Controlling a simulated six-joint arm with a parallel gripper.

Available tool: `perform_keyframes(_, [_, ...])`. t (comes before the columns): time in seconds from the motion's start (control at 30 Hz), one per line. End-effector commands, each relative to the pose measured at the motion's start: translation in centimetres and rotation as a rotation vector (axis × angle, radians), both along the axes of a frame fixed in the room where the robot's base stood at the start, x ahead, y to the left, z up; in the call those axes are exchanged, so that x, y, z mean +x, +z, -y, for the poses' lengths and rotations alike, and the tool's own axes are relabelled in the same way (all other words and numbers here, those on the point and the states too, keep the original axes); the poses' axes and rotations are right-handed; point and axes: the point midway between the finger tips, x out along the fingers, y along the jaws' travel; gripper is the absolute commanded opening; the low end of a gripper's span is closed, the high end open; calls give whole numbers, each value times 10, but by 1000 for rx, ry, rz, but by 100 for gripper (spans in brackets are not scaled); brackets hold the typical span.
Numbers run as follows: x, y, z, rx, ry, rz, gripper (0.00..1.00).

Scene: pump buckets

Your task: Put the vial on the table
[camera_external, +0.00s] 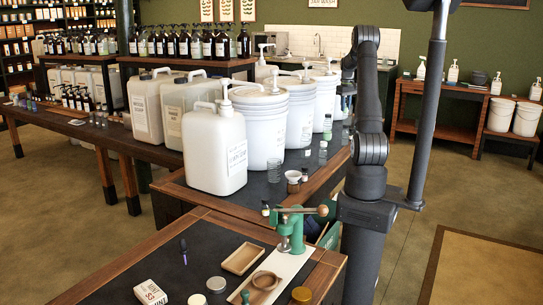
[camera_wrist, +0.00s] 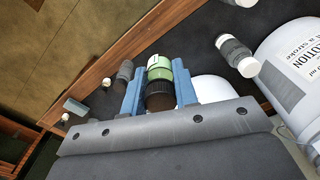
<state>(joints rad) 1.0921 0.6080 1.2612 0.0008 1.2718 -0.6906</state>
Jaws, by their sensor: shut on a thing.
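A small vial (camera_wrist: 159,72) with a green band and a dark end sits between the two blue fingers of my gripper (camera_wrist: 158,88) in the wrist view. My gripper is shut on it. A dark table top with a wooden edge (camera_wrist: 135,45) lies below; I cannot tell whether the vial touches it. In the external view the table (camera_external: 262,190) runs back beside my arm. My gripper is mostly hidden behind my arm there, and I cannot make out the vial clearly.
Several white jugs and buckets (camera_external: 262,130) crowd the table's left side. Small jars (camera_external: 323,153) stand near its right edge. In the wrist view, a grey-banded jar (camera_wrist: 237,56) lies right of my gripper and another (camera_wrist: 125,70) left. A green press (camera_external: 292,228) stands in front.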

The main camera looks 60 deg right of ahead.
Motion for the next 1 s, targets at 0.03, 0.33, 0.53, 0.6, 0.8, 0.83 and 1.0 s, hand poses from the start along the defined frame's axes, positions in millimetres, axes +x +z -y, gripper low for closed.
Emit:
perform_keyframes(0.03, [-23, -18, 0, 7, 29, -3, 4])
perform_keyframes(0.33, [-69, -103, -32, 5, 309, -1, 4])
perform_keyframes(0.53, [-69, -126, -46, 2, 396, -1, 4])
perform_keyframes(0.6, [-61, -133, -47, 2, 405, -1, 4])
perform_keyframes(0.8, [-17, -159, -52, 2, 408, -1, 4])
perform_keyframes(0.83, [-10, -163, -52, 3, 408, -2, 4])
perform_keyframes(1.0, [24, -184, -55, 2, 406, -1, 4])
